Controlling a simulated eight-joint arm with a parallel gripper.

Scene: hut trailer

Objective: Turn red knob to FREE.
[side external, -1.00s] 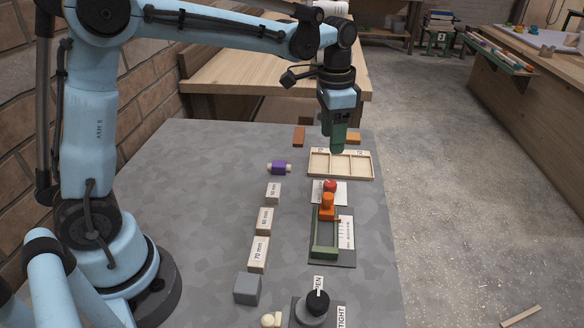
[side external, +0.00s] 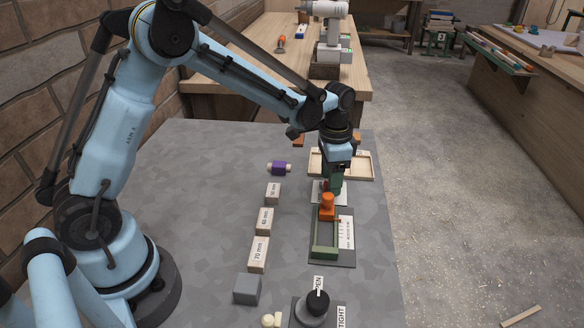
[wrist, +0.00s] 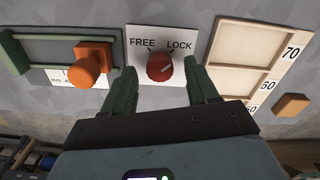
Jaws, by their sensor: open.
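The red knob (wrist: 160,66) sits on a white plate (wrist: 135,78) marked FREE on the left and LOCK on the right in the wrist view. A pale line on the knob slants up to the right, toward LOCK. My gripper (wrist: 162,78) is open, with one green finger on each side of the knob and a gap on both sides. In the side view my gripper (side external: 330,198) is low over the plate (side external: 343,190) and mostly hides the knob. I cannot tell the exact fingertip height.
The green vise-like fixture with an orange knob (side external: 327,206) stands close in front of the gripper. A wooden tray (side external: 360,166) lies just behind. Labelled blocks (side external: 264,221) and a purple piece (side external: 279,168) lie to the left. A black knob (side external: 317,302) is nearer the camera.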

